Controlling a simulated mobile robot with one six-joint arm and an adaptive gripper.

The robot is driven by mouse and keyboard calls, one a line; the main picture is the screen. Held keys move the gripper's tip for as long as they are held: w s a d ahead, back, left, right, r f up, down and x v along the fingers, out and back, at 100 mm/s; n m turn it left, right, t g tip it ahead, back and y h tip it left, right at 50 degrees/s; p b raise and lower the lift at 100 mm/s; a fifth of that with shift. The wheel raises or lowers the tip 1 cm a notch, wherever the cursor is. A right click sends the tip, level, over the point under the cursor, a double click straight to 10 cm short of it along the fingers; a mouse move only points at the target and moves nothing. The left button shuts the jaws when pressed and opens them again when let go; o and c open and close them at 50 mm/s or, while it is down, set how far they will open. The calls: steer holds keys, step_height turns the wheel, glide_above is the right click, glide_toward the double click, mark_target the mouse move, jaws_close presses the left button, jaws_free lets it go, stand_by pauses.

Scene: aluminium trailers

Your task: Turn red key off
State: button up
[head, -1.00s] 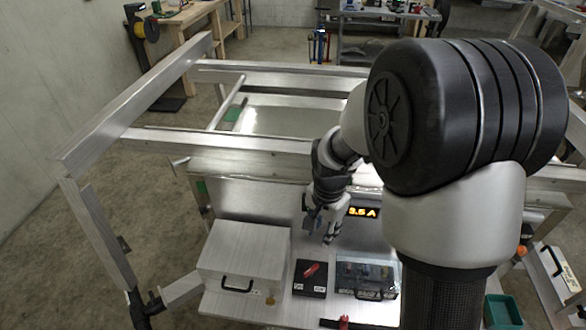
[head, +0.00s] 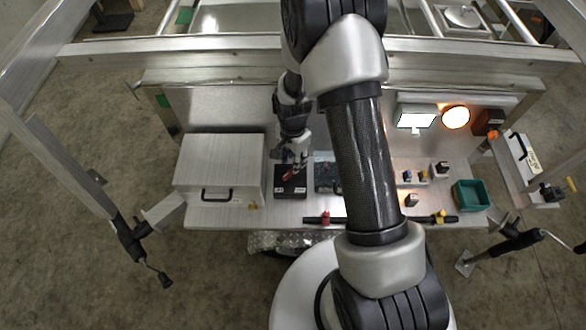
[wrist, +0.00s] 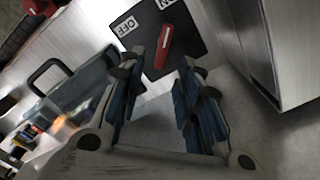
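The red key (wrist: 168,45) is a red handle with a pale line, on top of a small black box (wrist: 197,42). In the wrist view one end of it points toward the partly cut-off ON label (wrist: 168,4); the OFF label (wrist: 126,25) is to its left. In the head view the black box (head: 291,191) sits on the bench and my gripper hides part of the key. My gripper (wrist: 158,80) is open and empty, with blue-padded fingers apart. The key shows beyond the fingertips, roughly in line with the gap; I see no contact.
A silver case (head: 220,163) with a black handle stands left of the black box. A clear-lidded box (head: 326,178) is close on its right, partly behind my arm. A green bin (head: 471,195) and small blocks are farther right. A red-handled bar (head: 325,218) lies along the front edge.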

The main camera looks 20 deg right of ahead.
mark_target(290, 175)
step_height(290, 175, down, 5)
steer(key=shift+r+b, duration=0.1)
steer(key=shift+b, duration=0.45)
jaws_close()
